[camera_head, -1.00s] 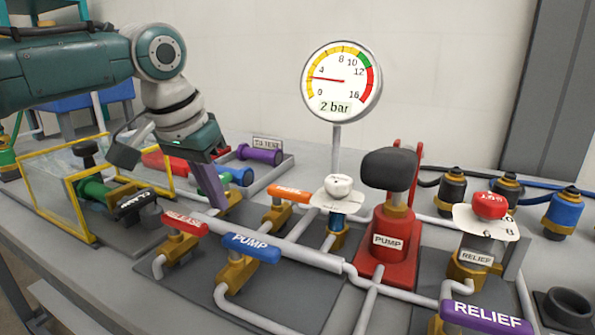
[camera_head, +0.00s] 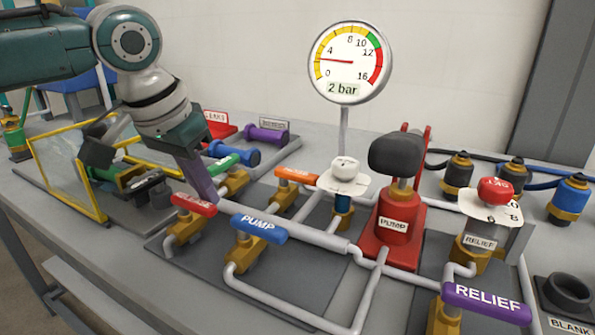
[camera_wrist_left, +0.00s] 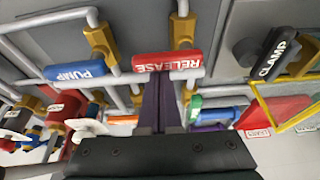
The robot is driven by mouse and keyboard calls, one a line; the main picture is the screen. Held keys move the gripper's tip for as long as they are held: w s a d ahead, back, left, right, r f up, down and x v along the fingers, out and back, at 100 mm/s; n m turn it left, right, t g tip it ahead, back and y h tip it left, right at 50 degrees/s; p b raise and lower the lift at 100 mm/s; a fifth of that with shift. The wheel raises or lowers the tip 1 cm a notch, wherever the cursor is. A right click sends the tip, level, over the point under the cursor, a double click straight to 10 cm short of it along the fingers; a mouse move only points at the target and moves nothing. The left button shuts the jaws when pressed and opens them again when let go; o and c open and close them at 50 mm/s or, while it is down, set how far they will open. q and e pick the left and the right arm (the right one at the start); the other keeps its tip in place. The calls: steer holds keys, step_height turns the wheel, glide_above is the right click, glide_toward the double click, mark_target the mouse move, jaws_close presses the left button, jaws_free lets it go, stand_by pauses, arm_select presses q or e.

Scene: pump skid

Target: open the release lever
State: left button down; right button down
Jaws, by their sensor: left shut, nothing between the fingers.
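The red RELEASE lever (camera_head: 194,205) sits on a brass valve at the left of the skid, beside the blue PUMP lever (camera_head: 258,229). In the left wrist view the RELEASE lever (camera_wrist_left: 167,61) lies crosswise just past my fingertips. My left gripper (camera_head: 208,194) points down at the lever's right end, with its purple fingers together and empty. The fingers (camera_wrist_left: 160,85) also show in the left wrist view, close to the lever's middle; I cannot tell whether they touch it. My right gripper is out of view.
The gauge (camera_head: 345,62) reads 2 bar. A red pump (camera_head: 392,225) with a black knob stands to the right. A yellow-framed clear guard (camera_head: 68,185) is at the left. Green (camera_head: 224,164) and orange (camera_head: 297,175) levers are close behind the gripper.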

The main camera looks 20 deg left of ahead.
arm_select(q)
steer(key=shift+s+m+p, duration=0.15)
steer(key=shift+m+p, duration=0.15)
steer(key=shift+p, duration=0.1)
